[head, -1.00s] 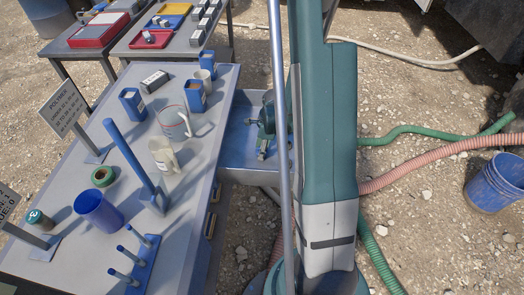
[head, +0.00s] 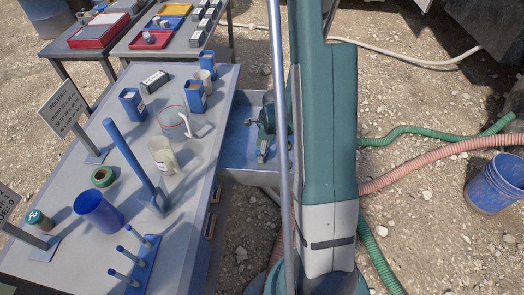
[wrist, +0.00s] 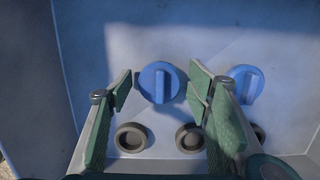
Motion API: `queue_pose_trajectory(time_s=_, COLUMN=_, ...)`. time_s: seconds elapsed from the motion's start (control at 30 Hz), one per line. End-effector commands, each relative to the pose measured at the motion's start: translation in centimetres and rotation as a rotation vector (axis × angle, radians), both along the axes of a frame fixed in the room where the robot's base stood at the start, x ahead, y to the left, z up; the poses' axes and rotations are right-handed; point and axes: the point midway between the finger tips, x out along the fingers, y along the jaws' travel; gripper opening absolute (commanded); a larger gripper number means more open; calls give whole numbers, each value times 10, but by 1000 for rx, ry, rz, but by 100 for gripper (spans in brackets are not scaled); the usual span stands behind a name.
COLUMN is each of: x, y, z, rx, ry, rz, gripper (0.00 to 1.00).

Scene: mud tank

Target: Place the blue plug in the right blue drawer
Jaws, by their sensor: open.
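An open drawer (head: 238,168) with a blue-lit interior sticks out from the right side of the table in the head view. My gripper (head: 262,142) is down in it, partly hidden by my arm. In the wrist view, my gripper (wrist: 162,98) is open, with a finger on each side of a round blue plug (wrist: 158,82) that has a raised grip bar. I cannot tell whether the fingers touch it. A second blue plug (wrist: 245,82) lies to the right, partly behind the right finger.
Several grey round caps, one of them the left cap (wrist: 131,138), lie near the drawer wall. The table (head: 110,190) holds a blue cup (head: 97,212), a blue post (head: 130,155), a clear jug (head: 172,122) and blue boxes. A blue bucket (head: 495,185) stands on the gravel.

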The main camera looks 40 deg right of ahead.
Motion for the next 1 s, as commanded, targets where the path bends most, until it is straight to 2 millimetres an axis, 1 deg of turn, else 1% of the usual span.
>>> queue_pose_trajectory(time_s=0.27, x=-2, y=-2, z=21, rx=0, ry=0, rz=0, gripper=50)
queue_pose_trajectory(time_s=0.8, x=-10, y=-9, z=88, rx=0, ry=0, rz=-1, gripper=50)
queue_pose_trajectory(time_s=1.0, x=-12, y=-11, z=108, rx=0, ry=0, rz=-1, gripper=50)
